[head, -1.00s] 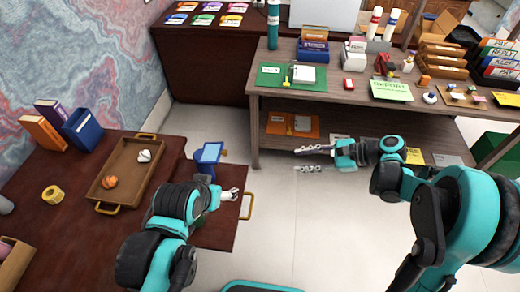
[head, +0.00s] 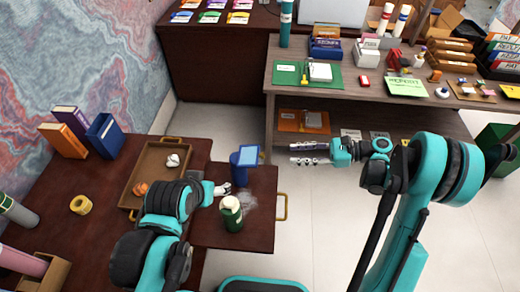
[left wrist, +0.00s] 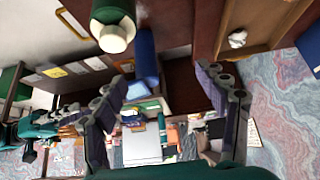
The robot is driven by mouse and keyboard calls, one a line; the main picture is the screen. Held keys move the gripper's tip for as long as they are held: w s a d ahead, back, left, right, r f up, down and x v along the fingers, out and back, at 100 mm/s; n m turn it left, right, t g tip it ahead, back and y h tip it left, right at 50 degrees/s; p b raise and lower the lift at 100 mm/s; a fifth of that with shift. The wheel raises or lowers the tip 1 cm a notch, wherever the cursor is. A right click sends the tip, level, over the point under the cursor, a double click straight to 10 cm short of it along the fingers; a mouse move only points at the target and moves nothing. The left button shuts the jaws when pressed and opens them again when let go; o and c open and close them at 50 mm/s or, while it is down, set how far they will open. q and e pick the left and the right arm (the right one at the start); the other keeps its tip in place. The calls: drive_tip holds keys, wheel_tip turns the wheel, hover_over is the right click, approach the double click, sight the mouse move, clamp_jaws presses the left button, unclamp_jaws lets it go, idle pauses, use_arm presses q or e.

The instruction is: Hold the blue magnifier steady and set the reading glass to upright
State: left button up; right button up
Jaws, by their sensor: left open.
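The blue magnifier (head: 243,162) stands near the back edge of the dark red desk's pull-out board, its pale blue lens tilted on a dark blue cylindrical body. In the left wrist view its body (left wrist: 145,45) and lens lie between and beyond my fingers. My left gripper (head: 221,189) is open and empty, in front of and to the left of the magnifier, apart from it. Its spread fingers show in the left wrist view (left wrist: 165,82). My right gripper (head: 309,153) is open and empty over the floor by the grey-brown shelf. I cannot make out a separate reading glass.
A green bottle with a pale cap (head: 232,214) stands close to my left gripper, beside a blurred clear patch. A wooden tray (head: 146,166) holds crumpled balls. A yellow ring (head: 81,204) and upright books (head: 64,140) are at left. A brass handle (head: 282,206) edges the board.

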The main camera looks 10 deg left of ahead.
use_arm(q)
drive_tip(key=n, duration=0.1)
drive_tip(key=n+g+h, duration=0.4)
drive_tip(key=n+g, duration=0.1)
drive_tip(key=n, duration=1.4)
hover_over(231, 158)
drive_tip(key=s+a, duration=0.2)
drive_tip(key=x, duration=0.3)
drive_tip(key=shift+a+f, duration=0.25)
drive_tip(key=shift+f, duration=0.05)
drive_tip(key=shift+w+f+n+g, duration=0.35)
drive_tip(key=shift+f+n+g, duration=0.05)
drive_tip(key=shift+w+d+f, duration=0.15)
drive_tip(key=shift+d+f, duration=0.05)
drive_tip(key=shift+f, duration=0.4)
drive_tip(key=x, duration=1)
drive_tip(key=shift+d+f, duration=0.3)
drive_tip(key=shift+f, duration=0.05)
